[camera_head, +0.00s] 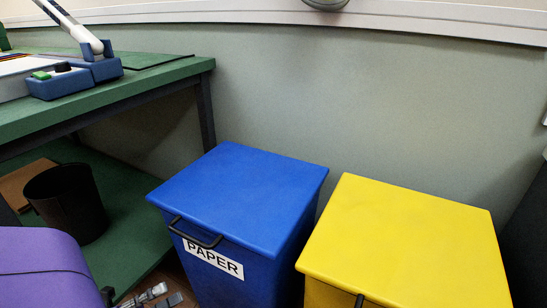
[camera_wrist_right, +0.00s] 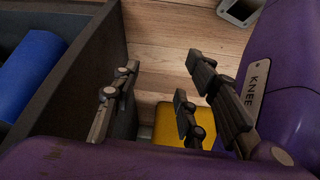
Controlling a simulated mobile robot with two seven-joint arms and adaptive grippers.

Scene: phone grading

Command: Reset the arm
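My right gripper (camera_wrist_right: 160,100) shows in the right wrist view. Its dark jointed fingers are spread wide apart with nothing between them, over a wooden floor and close to my purple body parts. In the head view, grey gripper-like parts (camera_head: 152,296) show at the bottom edge beside a purple part of mine at lower left. They look like my left gripper, mostly cut off by the frame, so its opening cannot be made out. I see no object held in either view.
A blue bin (camera_head: 245,185) labelled PAPER and a yellow bin (camera_head: 410,240) stand by the wall. A green bench (camera_head: 165,80) is at left, with a black wastebasket (camera_head: 68,200) on its lower shelf. A dark-walled container (camera_wrist_right: 85,75) with a blue object (camera_wrist_right: 30,75) is beside my right gripper.

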